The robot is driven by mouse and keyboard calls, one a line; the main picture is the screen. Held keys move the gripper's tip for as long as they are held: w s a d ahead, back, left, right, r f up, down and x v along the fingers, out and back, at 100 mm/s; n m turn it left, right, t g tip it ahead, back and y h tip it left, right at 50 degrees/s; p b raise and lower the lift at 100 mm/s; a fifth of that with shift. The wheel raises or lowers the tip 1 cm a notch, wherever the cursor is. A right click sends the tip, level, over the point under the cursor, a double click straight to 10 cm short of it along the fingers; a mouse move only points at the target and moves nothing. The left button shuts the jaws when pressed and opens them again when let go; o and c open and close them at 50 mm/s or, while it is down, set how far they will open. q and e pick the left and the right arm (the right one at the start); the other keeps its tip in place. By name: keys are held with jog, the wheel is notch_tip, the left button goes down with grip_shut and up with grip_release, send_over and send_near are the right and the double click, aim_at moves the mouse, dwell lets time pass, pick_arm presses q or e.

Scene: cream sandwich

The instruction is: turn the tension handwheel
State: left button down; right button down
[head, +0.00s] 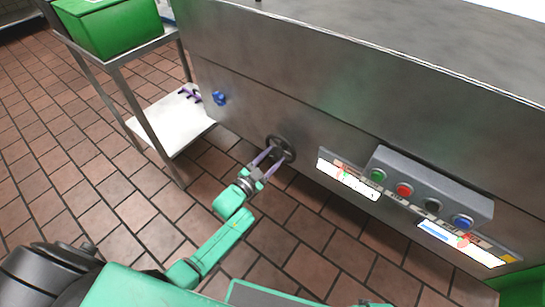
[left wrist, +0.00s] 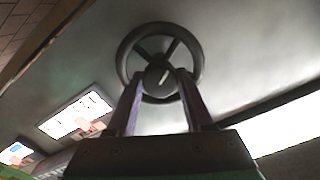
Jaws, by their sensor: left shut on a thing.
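A dark round handwheel (head: 281,149) stands out from the side of the steel machine in the head view. It fills the upper middle of the left wrist view, where its rim, spokes and hub (left wrist: 158,77) show. My left gripper (head: 270,157) reaches it from below left, with its two purple fingers at the wheel. In the left wrist view the fingertips of the left gripper (left wrist: 159,80) lie on either side of the hub, inside the rim, and are shut on the wheel. My right gripper is not in view.
A control box (head: 431,186) with green, red, black and blue buttons sits right of the wheel, with labels beside it. A blue knob (head: 219,98) is on the panel to the left. A steel rack (head: 119,62) holds a green bin (head: 108,27). The tiled floor below is clear.

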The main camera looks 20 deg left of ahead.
pick_arm(q)
jog(key=shift+f, duration=0.1)
jog(key=shift+c, duration=1.4)
grip_release()
jog(key=shift+s+a, duration=0.1)
jog(key=shift+s, duration=0.15)
jog(key=p+v, duration=0.2)
jog(key=v, duration=1.2)
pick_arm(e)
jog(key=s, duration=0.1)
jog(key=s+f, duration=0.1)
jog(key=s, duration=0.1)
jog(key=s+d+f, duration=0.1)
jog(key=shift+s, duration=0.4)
